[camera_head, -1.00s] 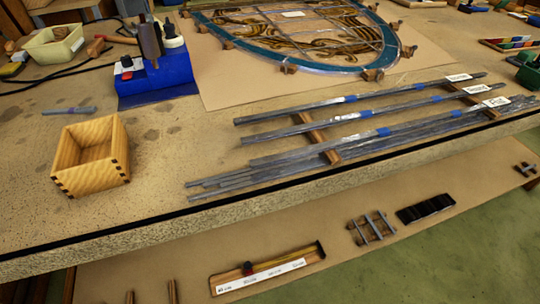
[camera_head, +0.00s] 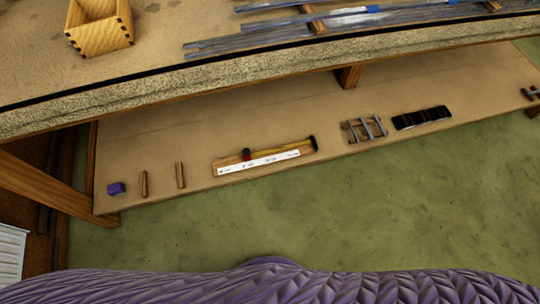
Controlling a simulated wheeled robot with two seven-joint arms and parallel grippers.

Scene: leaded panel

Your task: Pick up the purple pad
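A small purple pad (camera_head: 116,188), shaped like a block, lies near the left end of the lower shelf (camera_head: 230,120) under the workbench. It stands apart from two short wooden sticks to its right. Neither of my grippers shows in the head view, so whether they are open or shut is hidden.
The lower shelf also holds wooden sticks (camera_head: 180,175), a wooden tool with a white label (camera_head: 258,162), metal clamps (camera_head: 367,129) and a black block set (camera_head: 421,118). The bench edge (camera_head: 200,77) overhangs the shelf. A bench leg (camera_head: 45,183) stands at left. Green floor (camera_head: 330,215) is clear.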

